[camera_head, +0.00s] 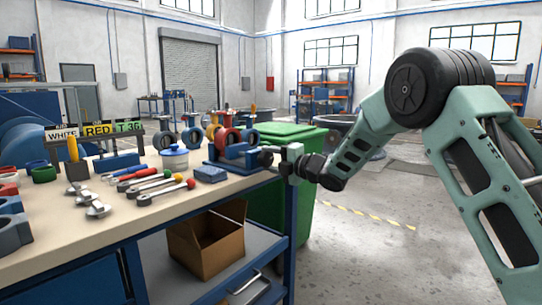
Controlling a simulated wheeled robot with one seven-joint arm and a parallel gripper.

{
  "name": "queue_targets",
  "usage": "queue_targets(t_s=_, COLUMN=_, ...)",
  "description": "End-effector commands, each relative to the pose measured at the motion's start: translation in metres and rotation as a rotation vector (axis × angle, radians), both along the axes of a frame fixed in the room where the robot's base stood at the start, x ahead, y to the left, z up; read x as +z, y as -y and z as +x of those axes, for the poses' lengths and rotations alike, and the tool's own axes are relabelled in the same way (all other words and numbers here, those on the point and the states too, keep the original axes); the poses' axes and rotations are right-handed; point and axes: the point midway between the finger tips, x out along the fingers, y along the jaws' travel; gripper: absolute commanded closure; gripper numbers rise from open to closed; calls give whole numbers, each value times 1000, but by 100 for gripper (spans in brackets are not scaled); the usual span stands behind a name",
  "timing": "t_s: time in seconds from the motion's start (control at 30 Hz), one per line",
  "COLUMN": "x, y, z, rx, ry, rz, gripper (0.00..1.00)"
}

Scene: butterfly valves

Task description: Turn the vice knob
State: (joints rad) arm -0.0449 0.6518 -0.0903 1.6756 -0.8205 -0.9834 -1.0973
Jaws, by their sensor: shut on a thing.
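A blue vice (237,152) stands at the right end of the workbench (130,228). Its dark knob (264,158) sticks out to the right, past the bench's end. My gripper (277,157) reaches in from the right at the height of the knob. Its jaws are shut on the knob, though the fingers are small and the exact contact is partly hidden. My arm comes down to it from the upper right.
A cardboard box (206,246) sits on the lower shelf. A green bin (292,141) stands behind my gripper. Open floor lies right.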

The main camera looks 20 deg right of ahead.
Motion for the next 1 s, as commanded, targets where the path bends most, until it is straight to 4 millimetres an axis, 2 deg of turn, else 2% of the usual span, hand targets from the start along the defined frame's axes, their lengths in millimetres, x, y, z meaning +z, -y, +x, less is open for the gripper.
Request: queue_targets(t_s=1.0, x=-2, y=1, z=-1, rx=-4, ry=-572, rz=782, gripper=76)
